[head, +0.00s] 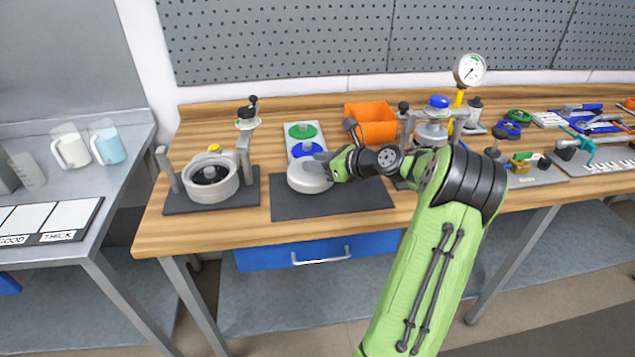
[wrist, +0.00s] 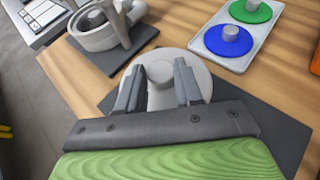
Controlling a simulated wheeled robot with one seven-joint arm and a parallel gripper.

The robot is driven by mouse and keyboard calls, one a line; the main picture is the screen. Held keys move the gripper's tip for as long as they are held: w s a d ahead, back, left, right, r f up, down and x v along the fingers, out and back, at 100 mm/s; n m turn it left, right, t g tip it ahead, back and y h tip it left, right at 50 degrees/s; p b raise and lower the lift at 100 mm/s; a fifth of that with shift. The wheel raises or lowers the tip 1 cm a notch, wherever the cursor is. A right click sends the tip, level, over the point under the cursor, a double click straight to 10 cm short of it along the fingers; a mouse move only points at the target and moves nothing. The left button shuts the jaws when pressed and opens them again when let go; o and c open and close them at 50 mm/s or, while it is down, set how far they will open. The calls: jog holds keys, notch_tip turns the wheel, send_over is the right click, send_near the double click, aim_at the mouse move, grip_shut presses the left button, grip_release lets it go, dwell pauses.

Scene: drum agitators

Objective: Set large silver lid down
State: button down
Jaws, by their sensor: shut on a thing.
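The large silver lid (head: 308,178) is at the dark mat (head: 350,203) on the wooden bench, over its left back part. My gripper (head: 322,160) reaches it from the right in the head view. In the wrist view the lid (wrist: 196,66) is a pale round disc with a knob (wrist: 160,73) in its middle. The two fingers (wrist: 160,88) stand on either side of the knob and are shut on it. The lid looks level. I cannot tell whether its underside touches the mat.
A white tray (head: 293,133) with a green lid (head: 302,130) and a blue lid (head: 306,149) lies just behind. An open silver drum (head: 211,177) on a dark base stands left. An orange bin (head: 371,122) and another agitator (head: 434,128) stand right. The mat's front right is clear.

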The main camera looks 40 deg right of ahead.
aim_at(321, 176)
notch_tip(321, 176, down, 4)
jog(key=shift+w+a+f+b, duration=0.1)
jog(key=shift+f+b, duration=0.1)
jog(key=shift+b, duration=0.65)
jog(key=shift+r, duration=0.1)
jog(key=c, duration=0.7)
grip_release()
jog(key=shift+c, duration=0.2)
